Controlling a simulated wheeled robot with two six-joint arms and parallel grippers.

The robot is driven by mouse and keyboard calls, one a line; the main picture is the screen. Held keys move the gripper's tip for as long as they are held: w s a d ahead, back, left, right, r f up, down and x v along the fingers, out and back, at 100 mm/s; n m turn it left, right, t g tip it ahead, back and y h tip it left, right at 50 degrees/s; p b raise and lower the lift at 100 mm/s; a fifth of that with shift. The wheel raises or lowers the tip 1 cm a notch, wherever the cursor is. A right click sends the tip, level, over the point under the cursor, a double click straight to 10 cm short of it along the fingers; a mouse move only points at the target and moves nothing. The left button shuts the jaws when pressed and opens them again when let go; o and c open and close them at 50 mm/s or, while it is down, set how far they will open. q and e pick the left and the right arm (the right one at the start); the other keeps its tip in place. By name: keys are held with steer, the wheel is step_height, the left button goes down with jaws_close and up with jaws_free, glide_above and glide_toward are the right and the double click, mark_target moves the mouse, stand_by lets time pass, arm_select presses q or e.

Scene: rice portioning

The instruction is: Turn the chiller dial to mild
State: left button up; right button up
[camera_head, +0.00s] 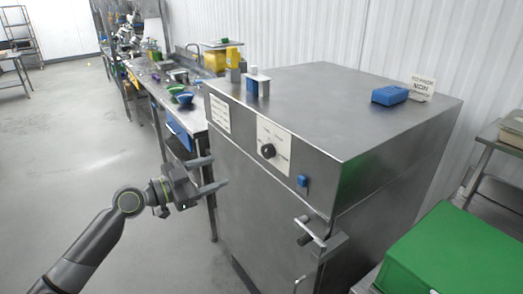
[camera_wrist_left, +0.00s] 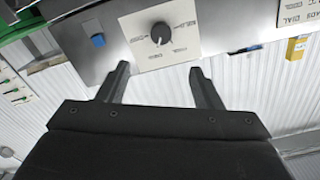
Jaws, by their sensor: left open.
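The chiller (camera_head: 265,200) is a steel cabinet in the middle of the head view. Its dial (camera_head: 268,151) is a round black knob on a cream label plate on the upper front. In the left wrist view the dial (camera_wrist_left: 161,33) shows ahead of the fingers, with label words around it too small to read. A light pointer mark shows on the knob. My left gripper (camera_head: 212,174) is open and empty, left of the dial and apart from it. In the left wrist view its two fingers (camera_wrist_left: 160,82) point toward the plate. My right gripper is not in view.
A blue button (camera_head: 302,181) and a door handle (camera_head: 311,232) are on the chiller front. A blue block (camera_head: 390,95) and a sign stand on its top. A green box (camera_head: 455,255) is at the lower right. The floor at left is clear.

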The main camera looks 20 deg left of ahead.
arm_select(q)
steer(key=p, duration=0.3)
glide_toward(265, 153)
steer(key=p+x, duration=0.2)
steer(key=x, duration=0.5)
steer(key=shift+w, duration=0.2)
steer(key=shift+w+d+f+p, duration=0.1)
steer(key=shift+w+d+p, duration=0.35)
steer(key=shift+w, duration=0.1)
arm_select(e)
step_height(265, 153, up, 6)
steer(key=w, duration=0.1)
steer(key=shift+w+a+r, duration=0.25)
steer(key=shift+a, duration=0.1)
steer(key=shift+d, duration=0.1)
